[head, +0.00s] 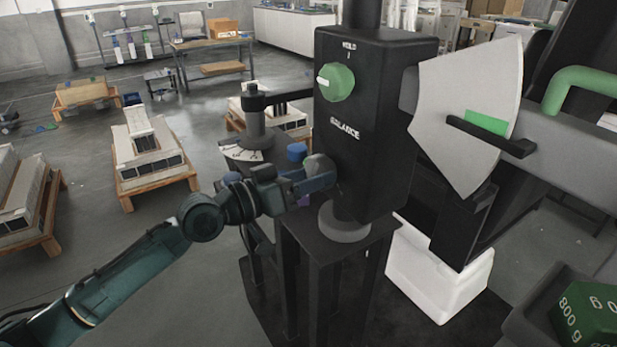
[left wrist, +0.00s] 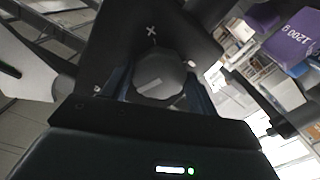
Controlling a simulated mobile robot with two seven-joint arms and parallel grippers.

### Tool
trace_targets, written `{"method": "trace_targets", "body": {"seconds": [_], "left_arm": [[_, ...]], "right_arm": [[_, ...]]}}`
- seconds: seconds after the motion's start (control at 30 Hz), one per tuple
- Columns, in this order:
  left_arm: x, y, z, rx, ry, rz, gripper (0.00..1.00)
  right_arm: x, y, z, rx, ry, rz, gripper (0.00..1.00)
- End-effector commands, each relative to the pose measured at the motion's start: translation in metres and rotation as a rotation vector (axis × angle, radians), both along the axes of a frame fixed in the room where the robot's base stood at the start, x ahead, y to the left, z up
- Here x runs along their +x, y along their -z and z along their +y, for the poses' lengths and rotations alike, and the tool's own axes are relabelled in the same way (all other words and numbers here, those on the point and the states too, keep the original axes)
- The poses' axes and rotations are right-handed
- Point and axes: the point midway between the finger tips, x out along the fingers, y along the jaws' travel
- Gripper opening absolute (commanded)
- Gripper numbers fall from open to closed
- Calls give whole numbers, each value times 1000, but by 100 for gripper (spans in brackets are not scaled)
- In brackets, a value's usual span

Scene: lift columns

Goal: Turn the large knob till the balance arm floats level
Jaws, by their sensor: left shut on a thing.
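The large knob (head: 318,164) is grey and sits on the black housing (head: 375,150) under the word BALANCE. My left gripper (head: 322,178) is shut on it. In the left wrist view the knob (left wrist: 160,74) is between the two fingers, with a pale mark on its face and a white plus sign above it. The grey balance arm (head: 575,150) runs off to the right. A black pointer bar (head: 490,136) crosses the pale fan-shaped plate (head: 460,85), overlapping the lower edge of its green band (head: 487,122). My right gripper is out of view.
A green HOLD knob (head: 338,83) with a white mark is higher on the housing. A green handle (head: 580,82) tops the balance arm. A green weight (head: 588,312) is at the lower right. A purple 1200 g block (left wrist: 295,40) shows in the wrist view. Loaded pallets (head: 150,155) stand left.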

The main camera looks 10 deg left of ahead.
Motion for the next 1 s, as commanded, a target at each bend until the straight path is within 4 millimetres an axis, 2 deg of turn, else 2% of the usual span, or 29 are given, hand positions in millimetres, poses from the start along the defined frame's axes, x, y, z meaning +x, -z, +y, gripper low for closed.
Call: {"method": "trace_targets", "body": {"seconds": [0.33, 0.63, 0.67, 0.9, 1.0], "left_arm": [[0, 4, 1, 141, 0, -140, 36], [0, 0, 0, 160, 0, -159, 36], [0, 0, 0, 159, 0, -158, 61], [0, 0, 0, 158, 0, -157, 80], [0, 0, 0, 158, 0, -157, 80]], "right_arm": [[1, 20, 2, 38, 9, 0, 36], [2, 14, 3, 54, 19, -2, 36], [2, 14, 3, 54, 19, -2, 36], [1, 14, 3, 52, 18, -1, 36], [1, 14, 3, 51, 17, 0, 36]]}}
